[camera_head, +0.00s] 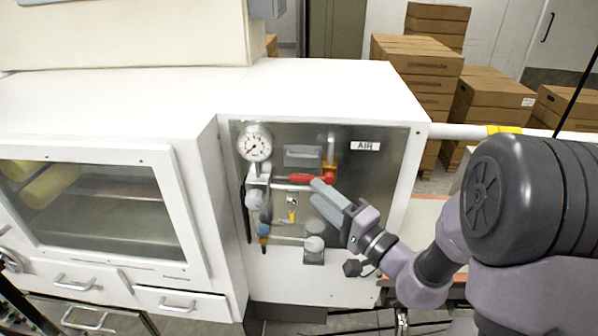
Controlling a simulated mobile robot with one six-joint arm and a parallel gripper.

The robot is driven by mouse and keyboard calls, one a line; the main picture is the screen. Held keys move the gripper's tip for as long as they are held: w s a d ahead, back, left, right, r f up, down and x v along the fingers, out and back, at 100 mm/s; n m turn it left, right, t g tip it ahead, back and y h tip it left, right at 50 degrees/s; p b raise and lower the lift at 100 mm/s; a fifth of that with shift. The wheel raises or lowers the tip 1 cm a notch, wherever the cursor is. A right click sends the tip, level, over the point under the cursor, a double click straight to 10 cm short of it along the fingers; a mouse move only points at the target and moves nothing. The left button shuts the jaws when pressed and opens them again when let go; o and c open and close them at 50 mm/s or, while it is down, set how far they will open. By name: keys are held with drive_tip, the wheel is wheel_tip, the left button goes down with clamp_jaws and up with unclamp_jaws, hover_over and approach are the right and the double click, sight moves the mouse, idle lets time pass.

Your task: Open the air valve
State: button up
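The air valve's red lever (303,179) lies roughly level across the grey recessed panel, under the AIR label (365,146). Its right end meets a brass-coloured fitting (330,163) on a vertical pipe. My gripper (320,192) reaches in from the right, its fingertips just below and in front of the lever's right part. The fingers lie close together in this view, and I cannot tell whether they are parted. I cannot tell whether they touch the lever. The gauge (254,143) is at the panel's upper left.
A filter-regulator unit (257,194) and pipes fill the panel's left side. A small yellow tag (292,216) hangs below the lever. A grey round-topped fitting (314,246) is under my gripper. The white cabinet edge (408,175) borders the panel on the right. Boxes (421,75) are stacked behind.

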sight(300, 179)
drive_tip(key=x, duration=0.7)
drive_tip(key=shift+r+p, duration=0.1)
drive_tip(key=shift+p, duration=0.2)
clamp_jaws()
idle(0.9)
